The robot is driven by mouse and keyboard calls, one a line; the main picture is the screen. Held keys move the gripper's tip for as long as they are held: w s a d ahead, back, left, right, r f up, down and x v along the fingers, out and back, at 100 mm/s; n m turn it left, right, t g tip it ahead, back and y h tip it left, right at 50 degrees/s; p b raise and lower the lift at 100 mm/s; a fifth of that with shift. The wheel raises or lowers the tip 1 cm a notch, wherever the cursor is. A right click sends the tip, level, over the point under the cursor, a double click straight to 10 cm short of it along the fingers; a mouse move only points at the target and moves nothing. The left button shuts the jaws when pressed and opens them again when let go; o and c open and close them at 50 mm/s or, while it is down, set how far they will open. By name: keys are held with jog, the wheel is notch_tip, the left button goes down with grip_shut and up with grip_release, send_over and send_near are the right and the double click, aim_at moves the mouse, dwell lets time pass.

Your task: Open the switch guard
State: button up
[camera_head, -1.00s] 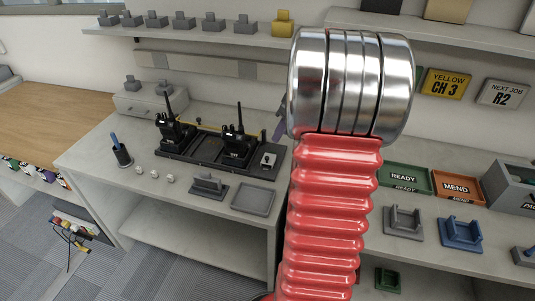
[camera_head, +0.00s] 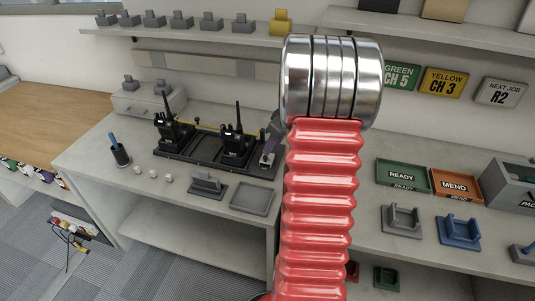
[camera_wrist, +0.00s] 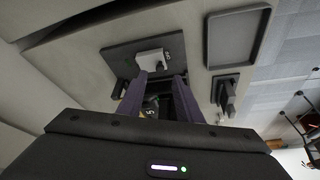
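The likely switch unit is a small pale block (camera_head: 267,159) at the right end of the dark charger base (camera_head: 205,152) on the bench. In the wrist view it is a whitish block (camera_wrist: 151,58) on a dark plate, with small lettering beside it. I cannot make out whether its guard is up or down. My gripper (camera_wrist: 159,80) has two purple fingers spread apart, with the block just beyond their tips. No hold on the block shows. In the head view my gripper (camera_head: 272,140) is largely hidden behind my red arm and appears close above the block.
Two black radios (camera_head: 174,130) (camera_head: 235,145) stand in the charger base. A grey tray (camera_head: 251,198) and a grey cradle (camera_head: 207,184) lie in front. Green READY (camera_head: 402,176) and orange MEND (camera_head: 456,184) trays are right of my arm. A shelf (camera_head: 190,34) runs above.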

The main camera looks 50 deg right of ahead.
aim_at(268, 163)
jog(key=x, duration=0.5)
jog(key=shift+w+f, duration=0.1)
jog(key=shift+f, duration=0.25)
jog(key=shift+c, duration=0.6)
grip_shut()
